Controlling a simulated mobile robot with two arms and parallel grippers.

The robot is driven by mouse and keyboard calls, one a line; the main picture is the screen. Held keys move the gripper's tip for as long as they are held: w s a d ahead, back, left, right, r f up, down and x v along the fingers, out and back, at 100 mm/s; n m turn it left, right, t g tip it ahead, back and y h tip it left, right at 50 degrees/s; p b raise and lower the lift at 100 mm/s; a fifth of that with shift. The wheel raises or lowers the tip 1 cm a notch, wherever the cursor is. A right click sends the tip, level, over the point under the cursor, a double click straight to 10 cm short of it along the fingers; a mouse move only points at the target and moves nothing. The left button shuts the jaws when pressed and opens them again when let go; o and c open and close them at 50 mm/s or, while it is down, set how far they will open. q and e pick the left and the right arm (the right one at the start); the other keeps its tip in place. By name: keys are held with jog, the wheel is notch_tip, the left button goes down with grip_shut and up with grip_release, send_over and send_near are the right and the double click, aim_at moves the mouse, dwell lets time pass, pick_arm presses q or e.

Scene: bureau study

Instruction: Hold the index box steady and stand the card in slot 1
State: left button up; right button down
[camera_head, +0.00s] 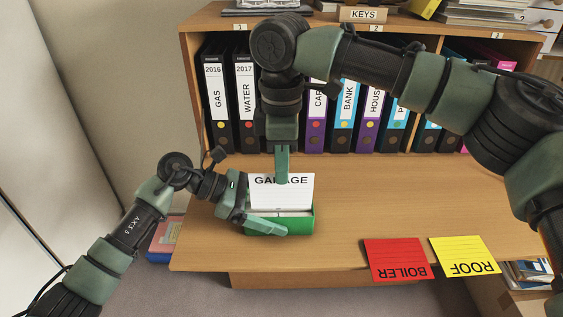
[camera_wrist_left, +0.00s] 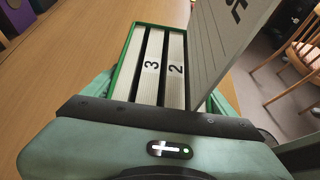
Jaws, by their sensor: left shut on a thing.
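The green index box (camera_head: 308,222) stands near the desk's front edge. My left gripper (camera_head: 266,222) is shut on it, one finger along its front. In the left wrist view the box (camera_wrist_left: 124,70) shows white dividers marked 3 and 2, with dark slots between. The white GARAGE card (camera_head: 290,192) is upright at the box; my right gripper (camera_head: 282,178) is shut on its top edge. In the left wrist view the card (camera_wrist_left: 222,55) looms over the side beyond divider 2 and hides slot 1. I cannot tell whether its lower edge is inside the slot.
A red BOILER card (camera_head: 398,258) and a yellow ROOF card (camera_head: 465,255) lie on the desk (camera_head: 350,205) to the right, near the front edge. Binders (camera_head: 245,95) fill the shelf behind. My right arm spans above the desk. The desk between box and cards is clear.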

aim_at(281, 208)
jog(key=shift+f, duration=2.85)
dwell(2.1)
jog(key=c, duration=2.1)
grip_release()
jog(key=o, duration=0.4)
jog(key=o, duration=0.6)
jog(key=shift+c, duration=0.2)
jog(key=shift+r, duration=0.1)
jog(key=shift+r, duration=3.9)
